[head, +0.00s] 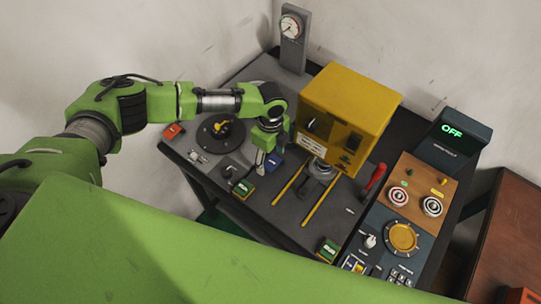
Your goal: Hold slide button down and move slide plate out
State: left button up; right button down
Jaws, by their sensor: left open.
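My left arm comes in from the left, and its gripper (260,164) points down over the left half of the table; it is open. A green-topped button box with yellow sides (244,189) sits just below the gripper. A similar green button box (328,250) is at the table's front edge. I cannot tell which is the slide button. A grey, round-topped part (319,170) sits at the mouth of the yellow housing (350,105), between two yellow rails (322,205). The slide plate is not clearly distinguishable there. My right gripper is not in view.
A black round base with a yellow knob (221,129) and a red box (174,131) are at left. A red lever (375,178) stands right of the housing. A control panel (402,236) and a display reading OFF (453,130) are at right. A gauge (291,27) stands behind.

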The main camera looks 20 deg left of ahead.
pick_arm(q)
jog(key=c, duration=1.2)
jog(key=shift+o, duration=0.2)
